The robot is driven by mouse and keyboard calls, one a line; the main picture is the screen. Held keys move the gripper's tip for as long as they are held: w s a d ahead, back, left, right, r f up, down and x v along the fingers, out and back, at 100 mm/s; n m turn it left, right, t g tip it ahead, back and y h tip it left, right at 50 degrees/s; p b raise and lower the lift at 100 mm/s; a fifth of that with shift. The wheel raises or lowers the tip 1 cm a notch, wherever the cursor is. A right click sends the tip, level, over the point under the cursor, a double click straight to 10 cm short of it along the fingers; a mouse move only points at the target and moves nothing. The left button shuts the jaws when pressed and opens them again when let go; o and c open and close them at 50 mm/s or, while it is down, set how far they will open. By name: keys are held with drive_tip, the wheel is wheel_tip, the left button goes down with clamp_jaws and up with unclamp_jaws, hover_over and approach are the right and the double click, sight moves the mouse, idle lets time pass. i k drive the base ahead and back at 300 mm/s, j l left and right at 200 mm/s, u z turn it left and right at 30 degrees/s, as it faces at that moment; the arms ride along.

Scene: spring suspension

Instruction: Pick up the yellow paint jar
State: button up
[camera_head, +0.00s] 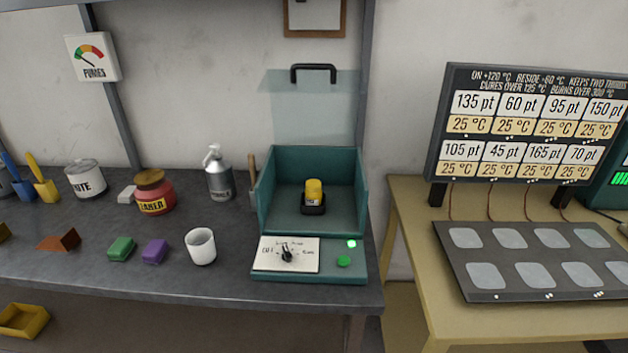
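A small yellow jar (314,188) stands upright in a black holder (313,207) on the floor of an open teal box (266,200). Its lower part is hidden by the holder's rim. A dark marking shows low on the jar, too small to read. My gripper is not in view.
A clear raised panel with a black handle (313,67) is above the box. A dial panel (289,254) and green button (344,261) are in front. A white cup (200,246), red jar (155,191) and spray bottle (219,175) stand left. A plate with several pads (520,262) lies right.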

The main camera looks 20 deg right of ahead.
sight(313, 190)
drive_tip(key=i+j+u, duration=0.1)
drive_tip(key=i+j, duration=0.15)
drive_tip(key=i, duration=0.15)
drive_tip(key=i+j+u, duration=0.15)
drive_tip(key=i, duration=0.25)
drive_tip(key=i+j+u, duration=0.1)
drive_tip(key=i+j, duration=0.2)
drive_tip(key=i+j+u, duration=0.1)
drive_tip(key=i, duration=0.4)
